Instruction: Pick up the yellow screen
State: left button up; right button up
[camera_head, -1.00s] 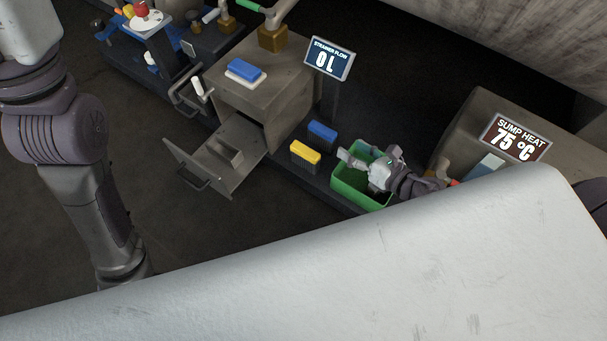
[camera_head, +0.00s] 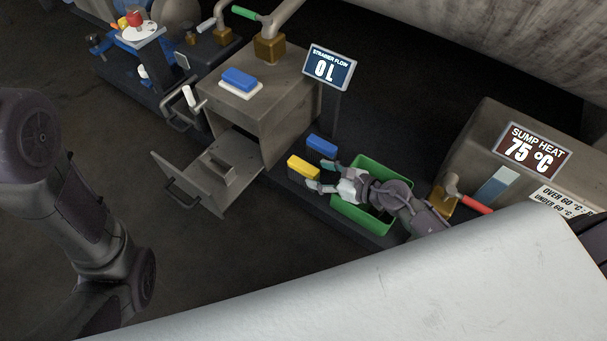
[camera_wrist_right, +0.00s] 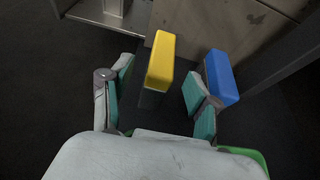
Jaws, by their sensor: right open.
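The yellow screen (camera_head: 303,167) is a small block with a yellow top, standing on the dark platform in front of the grey cabinet. It also shows in the right wrist view (camera_wrist_right: 161,61), ahead of the fingers and nearly centred between them. My right gripper (camera_head: 320,176) is open and empty, with its fingertips just to the right of the yellow screen. In the right wrist view its green-padded fingers (camera_wrist_right: 158,82) are spread apart. My left arm hangs at the left of the head view; its gripper is out of frame.
A blue screen (camera_head: 321,144) stands beside the yellow one and also shows close to a right finger (camera_wrist_right: 221,77). A green bin (camera_head: 375,226) lies under my right wrist. The cabinet (camera_head: 262,105) has an open drawer (camera_head: 190,183). A red-handled valve (camera_head: 468,201) is at right.

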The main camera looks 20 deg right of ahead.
aim_at(312, 170)
jog(key=b+x, duration=0.1)
jog(key=x, duration=0.3)
jog(key=shift+w+r, duration=0.15)
grip_shut()
